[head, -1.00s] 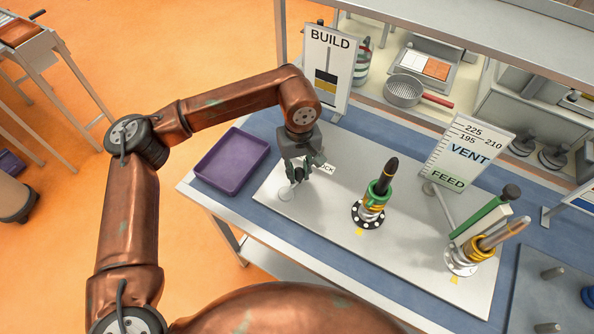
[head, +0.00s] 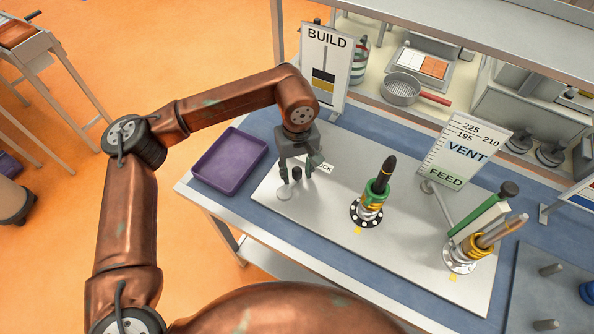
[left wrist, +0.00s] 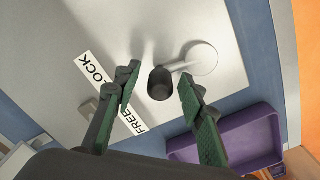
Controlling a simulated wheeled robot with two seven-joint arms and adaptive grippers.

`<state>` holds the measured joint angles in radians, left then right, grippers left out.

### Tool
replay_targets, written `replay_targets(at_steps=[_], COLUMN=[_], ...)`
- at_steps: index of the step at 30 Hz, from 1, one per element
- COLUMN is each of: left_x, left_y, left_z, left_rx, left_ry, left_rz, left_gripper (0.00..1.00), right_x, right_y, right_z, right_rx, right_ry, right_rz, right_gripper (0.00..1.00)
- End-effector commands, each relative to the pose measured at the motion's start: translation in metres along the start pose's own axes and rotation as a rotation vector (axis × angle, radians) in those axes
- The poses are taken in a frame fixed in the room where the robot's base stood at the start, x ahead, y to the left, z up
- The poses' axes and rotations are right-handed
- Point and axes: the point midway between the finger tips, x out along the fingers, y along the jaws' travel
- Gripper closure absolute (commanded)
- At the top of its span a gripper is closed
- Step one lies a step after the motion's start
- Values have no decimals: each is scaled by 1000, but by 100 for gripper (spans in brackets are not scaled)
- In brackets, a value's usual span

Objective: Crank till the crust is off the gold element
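The gold element (head: 478,246) is the unit with a gold collar and a tan tapered rod at the plate's right end. Another unit (head: 375,194) with a green collar and a dark-tipped rod stands mid-plate. My left gripper (head: 298,181) is open over the plate's left end. A dark upright knob (left wrist: 161,83) stands between its fingers (left wrist: 163,88), apart from both in the left wrist view. A thin arm joins the knob to a pale disc (left wrist: 201,59). Beside them are LOCK (left wrist: 97,71) and FREE (left wrist: 132,119) labels, the latter partly hidden. My right gripper is out of view.
A purple tray (head: 229,163) lies left of the plate. A BUILD sign (head: 325,68) stands behind, and a VENT/FEED gauge board (head: 464,151) with a green bar (head: 478,217) stands near the gold element. A shelf edge runs behind the bench.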

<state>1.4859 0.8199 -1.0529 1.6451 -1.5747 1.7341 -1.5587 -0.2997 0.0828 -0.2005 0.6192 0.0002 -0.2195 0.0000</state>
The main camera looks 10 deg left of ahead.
Motion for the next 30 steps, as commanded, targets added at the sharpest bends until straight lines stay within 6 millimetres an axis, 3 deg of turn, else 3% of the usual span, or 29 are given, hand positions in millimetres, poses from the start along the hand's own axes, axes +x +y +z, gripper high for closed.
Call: replay_targets(at_steps=[5, 18, 24, 30], left_x=[-14, -99, -117, -120], left_y=[0, 1, 0, 0], left_z=[-1, -1, 0, 0], left_rx=[-1, 0, 0, 0], left_ry=[2, 2, 0, 0], left_rz=[2, 2, 1, 0], left_gripper=[63, 63, 63, 63], right_x=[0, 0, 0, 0], right_y=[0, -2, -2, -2], right_z=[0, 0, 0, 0], right_rx=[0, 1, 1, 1], right_ry=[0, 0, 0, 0], right_rz=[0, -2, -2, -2], right_gripper=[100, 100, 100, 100])
